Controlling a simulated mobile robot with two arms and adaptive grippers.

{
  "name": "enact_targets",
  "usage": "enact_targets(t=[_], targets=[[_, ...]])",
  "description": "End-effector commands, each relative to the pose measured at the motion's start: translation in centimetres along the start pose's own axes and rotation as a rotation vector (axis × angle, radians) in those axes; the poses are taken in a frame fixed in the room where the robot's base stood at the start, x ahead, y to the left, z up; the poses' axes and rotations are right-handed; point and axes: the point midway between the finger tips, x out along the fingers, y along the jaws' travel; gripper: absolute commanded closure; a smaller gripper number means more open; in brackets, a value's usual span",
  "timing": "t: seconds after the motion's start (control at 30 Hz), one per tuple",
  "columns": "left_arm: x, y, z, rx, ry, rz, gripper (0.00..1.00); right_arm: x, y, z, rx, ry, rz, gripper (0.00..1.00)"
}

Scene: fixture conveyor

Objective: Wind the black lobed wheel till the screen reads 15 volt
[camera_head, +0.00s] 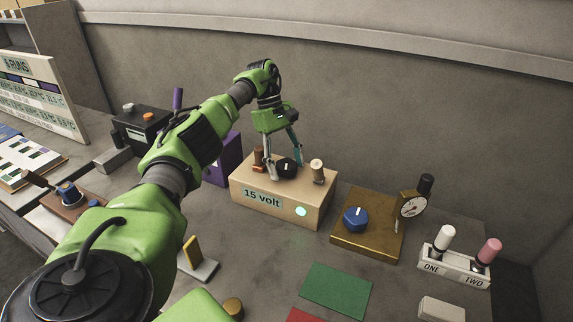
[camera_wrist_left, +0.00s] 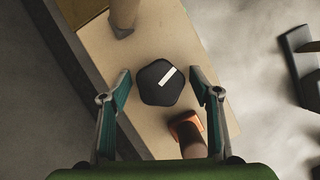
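The black lobed wheel (camera_head: 287,167) sits on top of a tan box (camera_head: 249,181) in the head view. In the left wrist view the wheel (camera_wrist_left: 160,84) shows from above, with a white pointer line slanting to the upper right. The screen (camera_head: 262,198) on the box front reads 15 volt. My left gripper (camera_head: 285,173) points down over the wheel. In the wrist view its fingers (camera_wrist_left: 160,77) stand open on either side of the wheel, with a gap on both sides. My right gripper is not in view.
A cream-topped post (camera_head: 317,171) and a brown post with an orange base (camera_wrist_left: 187,131) flank the wheel. A round light (camera_head: 301,211) glows on the box front. A brass box with a blue knob (camera_head: 356,219) and a gauge (camera_head: 412,206) stands to the right.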

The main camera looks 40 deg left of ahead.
Motion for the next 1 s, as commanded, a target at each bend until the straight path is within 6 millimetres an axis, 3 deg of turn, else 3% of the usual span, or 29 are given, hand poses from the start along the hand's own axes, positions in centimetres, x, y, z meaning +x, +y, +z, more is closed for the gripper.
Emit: enact_targets(t=[0.27,0.7,1.0], targets=[[-0.7,0.0,0.3,0.001,-0.001,0.001,0.43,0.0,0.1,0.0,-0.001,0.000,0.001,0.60],[-7.9,0.1,3.2,0.001,-0.001,0.003,0.43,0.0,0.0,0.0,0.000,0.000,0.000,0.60],[-9.2,0.0,3.8,0.000,-0.001,-0.001,0.43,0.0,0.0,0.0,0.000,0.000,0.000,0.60]])
